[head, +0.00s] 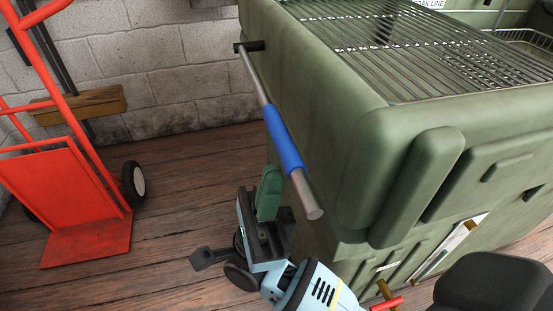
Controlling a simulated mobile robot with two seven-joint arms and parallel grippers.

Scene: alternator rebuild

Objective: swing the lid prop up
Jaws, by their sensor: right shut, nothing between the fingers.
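The lid prop is a grey metal rod with a blue grip sleeve (284,138). Its far end meets a black bracket (249,46) at the upper left corner of the green parts washer (300,75). From there it lies along the washer's left side, and its round free end is nearest me. My right gripper (269,182) is shut and empty, with its green fingers pointing up. In the picture it sits just below and left of the prop's free end; a gap shows between them. My left gripper is not in view.
A wire rack (400,50) covers the washer's open top. A red hand truck (85,200) stands at the left by the block wall (170,70). The wooden floor (180,190) between it and the washer is clear. A red-handled valve (386,304) shows at the washer's lower front.

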